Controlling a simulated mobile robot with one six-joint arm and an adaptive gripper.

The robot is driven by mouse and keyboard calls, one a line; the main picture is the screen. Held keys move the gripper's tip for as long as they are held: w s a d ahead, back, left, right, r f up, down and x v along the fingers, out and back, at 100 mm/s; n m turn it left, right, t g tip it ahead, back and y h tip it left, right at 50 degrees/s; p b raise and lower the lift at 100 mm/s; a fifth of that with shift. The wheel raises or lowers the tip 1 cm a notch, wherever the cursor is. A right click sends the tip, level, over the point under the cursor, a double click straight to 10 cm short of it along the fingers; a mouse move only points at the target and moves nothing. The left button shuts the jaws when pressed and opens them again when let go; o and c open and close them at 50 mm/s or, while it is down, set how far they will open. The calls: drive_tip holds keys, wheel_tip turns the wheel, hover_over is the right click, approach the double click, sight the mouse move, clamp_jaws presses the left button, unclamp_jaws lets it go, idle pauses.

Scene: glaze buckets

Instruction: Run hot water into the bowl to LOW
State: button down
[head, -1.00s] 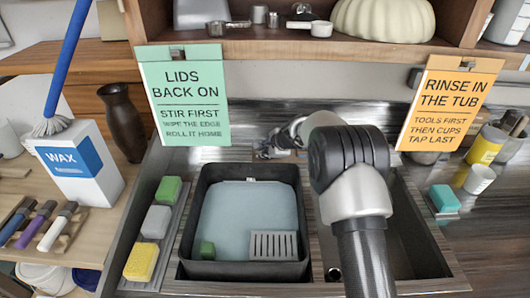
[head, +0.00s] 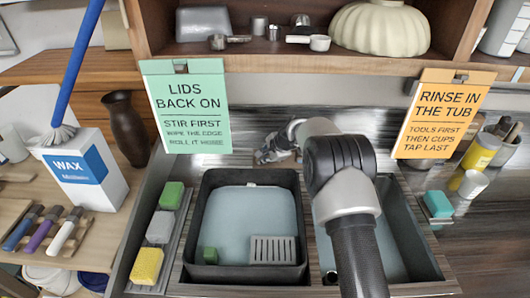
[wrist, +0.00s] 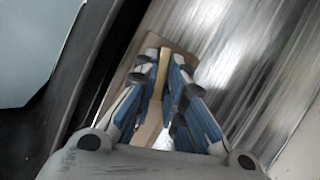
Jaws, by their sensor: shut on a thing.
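The sink's right-hand bowl (head: 386,236) holds pale blue water, partly hidden behind my arm. I cannot make out a level mark on it. My gripper (head: 274,152) is at the back of the sink, near the metal back wall. In the wrist view my gripper (wrist: 172,62) has its blue-padded fingers shut on a narrow tan piece (wrist: 157,88), which looks like part of a tap handle. The spout and any running stream are hidden or too small to tell.
A black tub (head: 193,232) with pale blue water, a green block and a grey grate stands in the left bowl. Several sponges (head: 160,228) lie left of it. A green sign (head: 187,105) and an orange sign (head: 437,115) hang behind. A shelf (head: 260,48) is above.

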drive_tip(key=n+p, duration=0.1)
drive_tip(key=n+g+p, duration=0.1)
drive_tip(key=n, duration=0.1)
drive_tip(key=shift+w+r+n+h, duration=0.15)
drive_tip(key=shift+n+h, duration=0.15)
drive_tip(key=shift+h, duration=0.1)
drive_tip(key=n, duration=0.2)
drive_tip(key=n+g+h, duration=0.1)
drive_tip(key=n, duration=0.1)
drive_tip(key=shift+a+h, duration=0.15)
drive_tip(key=shift+h, duration=0.15)
drive_tip(key=shift+n, duration=0.4)
drive_tip(key=c, duration=1.7)
unclamp_jaws()
drive_tip(key=shift+o, duration=0.2)
drive_tip(key=v, duration=0.7)
drive_tip(key=shift+r, duration=0.3)
